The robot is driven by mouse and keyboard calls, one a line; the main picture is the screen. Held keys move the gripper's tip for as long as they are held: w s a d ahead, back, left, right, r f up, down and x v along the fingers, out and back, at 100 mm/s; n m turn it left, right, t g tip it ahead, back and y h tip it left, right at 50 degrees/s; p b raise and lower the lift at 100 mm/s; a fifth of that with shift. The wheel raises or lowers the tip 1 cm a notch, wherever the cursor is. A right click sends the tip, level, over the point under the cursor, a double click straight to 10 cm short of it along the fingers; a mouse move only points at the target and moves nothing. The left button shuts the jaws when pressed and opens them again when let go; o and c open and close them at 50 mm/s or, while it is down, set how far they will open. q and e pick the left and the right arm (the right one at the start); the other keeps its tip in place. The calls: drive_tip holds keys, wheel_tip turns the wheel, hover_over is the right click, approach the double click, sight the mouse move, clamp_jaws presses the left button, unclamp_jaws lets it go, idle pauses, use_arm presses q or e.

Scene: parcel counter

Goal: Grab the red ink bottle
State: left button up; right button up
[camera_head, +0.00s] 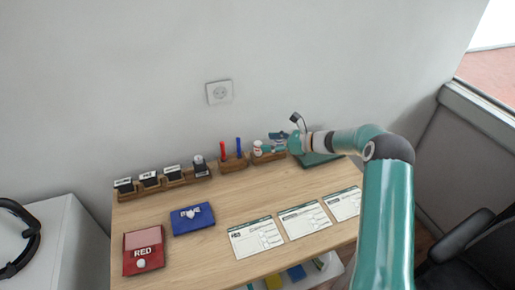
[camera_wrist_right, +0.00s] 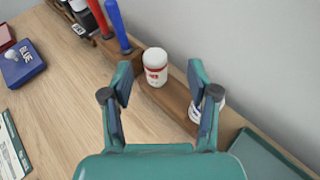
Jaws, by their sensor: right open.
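The red ink bottle (camera_head: 257,147) is a small white bottle with a red label, upright in the wooden rack at the back of the table. In the right wrist view the red ink bottle (camera_wrist_right: 155,66) is ahead of my fingertips, roughly between their lines. My right gripper (camera_head: 273,144) is open and empty, just right of the bottle in the head view. In the wrist view the right gripper (camera_wrist_right: 161,84) shows both fingers spread, apart from the bottle. A second white bottle (camera_wrist_right: 194,112) is partly hidden behind the right finger. My left gripper is out of view.
A red marker (camera_head: 222,150) and a blue marker (camera_head: 238,147) stand left of the bottle. Several stamps (camera_head: 172,173) sit further left. A dark green pad (camera_head: 318,159) lies at right. The wall (camera_head: 160,80) is close behind.

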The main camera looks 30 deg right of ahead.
sight(259, 143)
drive_tip(key=shift+w+a+f+p, duration=0.25)
drive_tip(key=shift+w+a+p, duration=0.15)
drive_tip(key=shift+a, duration=0.05)
drive_tip(key=p+x, duration=0.1)
drive_tip(key=x, duration=0.2)
drive_tip(key=shift+a+f, duration=0.15)
drive_tip(key=shift+f, duration=0.15)
drive_tip(key=shift+w+a+f, duration=0.15)
drive_tip(key=shift+w+f, duration=0.05)
drive_tip(key=shift+w, duration=0.1)
drive_tip(key=shift+c, duration=0.4)
clamp_jaws()
